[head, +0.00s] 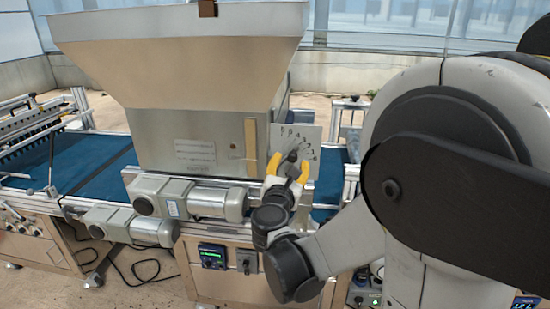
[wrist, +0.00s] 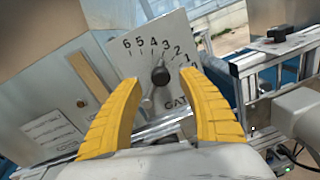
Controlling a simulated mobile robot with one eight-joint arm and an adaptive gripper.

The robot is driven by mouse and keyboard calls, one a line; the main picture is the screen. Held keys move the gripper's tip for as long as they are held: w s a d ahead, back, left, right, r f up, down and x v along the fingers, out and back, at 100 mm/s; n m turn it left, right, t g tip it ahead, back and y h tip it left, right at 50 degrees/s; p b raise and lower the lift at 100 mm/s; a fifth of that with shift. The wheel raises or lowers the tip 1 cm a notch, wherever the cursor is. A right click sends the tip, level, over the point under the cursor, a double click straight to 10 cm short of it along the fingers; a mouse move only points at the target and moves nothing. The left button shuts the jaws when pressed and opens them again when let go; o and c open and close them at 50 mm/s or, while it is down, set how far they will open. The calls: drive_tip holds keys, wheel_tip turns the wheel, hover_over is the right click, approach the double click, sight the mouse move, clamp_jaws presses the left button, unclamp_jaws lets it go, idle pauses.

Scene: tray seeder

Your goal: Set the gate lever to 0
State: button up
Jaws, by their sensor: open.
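The gate plate (wrist: 172,35) is pale grey, with a numbered arc from 6 at left to 1 at right and the word GATE partly hidden below. It also shows on the hopper's right side in the head view (head: 311,134). The gate lever (wrist: 160,76) has a dark round knob and a metal part reaching down; it points up, seemingly near 3, but I cannot tell its exact mark. The 0 mark is not clear in the wrist view. My gripper (wrist: 162,90) has yellow fingers, open on either side of the lever, apparently not touching it. In the head view my gripper (head: 288,165) is in front of the plate.
The metal hopper (head: 200,100) stands left of the plate, with a wooden strip (head: 251,148) close by. Grey motors (head: 190,198) lie below left. The blue conveyor belt (head: 90,155) runs beneath. An aluminium frame (wrist: 285,53) stands right of the plate.

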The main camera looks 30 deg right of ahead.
sight(293, 160)
drive_tip(key=shift+b+x, duration=0.3)
drive_tip(key=shift+x, duration=1.45)
clamp_jaws()
drive_tip(key=shift+s+d+f, duration=0.1)
drive_tip(key=shift+f, duration=0.05)
drive_tip(key=f+m, duration=0.1)
drive_tip(key=d+m+b, duration=0.1)
drive_tip(key=m, duration=0.1)
drive_tip(key=shift+s+f, duration=0.35)
drive_tip(key=shift+s, duration=0.05)
drive_tip(key=shift+s+d+f+m+b, duration=0.15)
drive_tip(key=shift+f+m+b, duration=0.25)
drive_tip(key=shift+m, duration=0.45)
drive_tip(key=shift+s+d+f+m+b, duration=0.1)
drive_tip(key=shift+d+f+m+b, duration=0.15)
drive_tip(key=shift+f+m, duration=0.45)
drive_tip(key=shift+r+m, duration=0.15)
drive_tip(key=shift+m, duration=0.1)
